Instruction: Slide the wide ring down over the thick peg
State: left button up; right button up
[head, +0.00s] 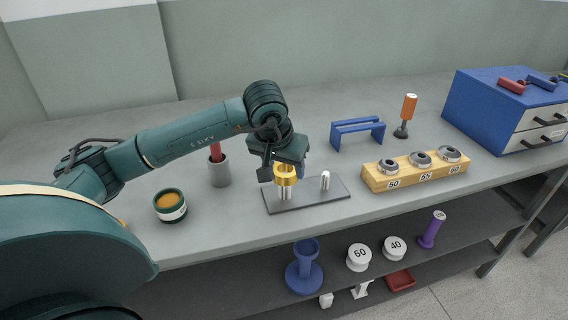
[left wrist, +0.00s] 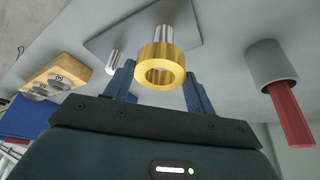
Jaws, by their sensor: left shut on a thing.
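The wide ring (head: 285,175) is gold, and my left gripper (head: 287,165) is shut on it. In the left wrist view the ring (left wrist: 150,80) sits between the blue fingers of that gripper (left wrist: 159,72). The thick silver peg (head: 286,194) stands upright on a dark plate (head: 308,200), directly below the ring. The thick peg (left wrist: 168,32) is also seen beyond the ring in the left wrist view. The ring hides the peg's top, so I cannot tell whether the tip is inside the hole. A thinner peg (head: 325,181) stands to the right. My right gripper is not in view.
A grey cup with a red handle (head: 218,170) and a green tin (head: 170,206) stand left of the plate. A wooden block of rings (head: 410,172), a blue stand (head: 357,132) and an orange-handled tool (head: 407,112) are to the right.

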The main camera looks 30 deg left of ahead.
aim_at(284, 185)
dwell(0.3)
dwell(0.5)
pick_arm(q)
jog(key=shift+b, duration=0.3)
dwell(0.6)
dwell(0.6)
jog(key=shift+f+b, duration=2.55)
jog(key=shift+f, duration=0.2)
jog(key=o, duration=1.1)
jog(key=shift+o, duration=0.2)
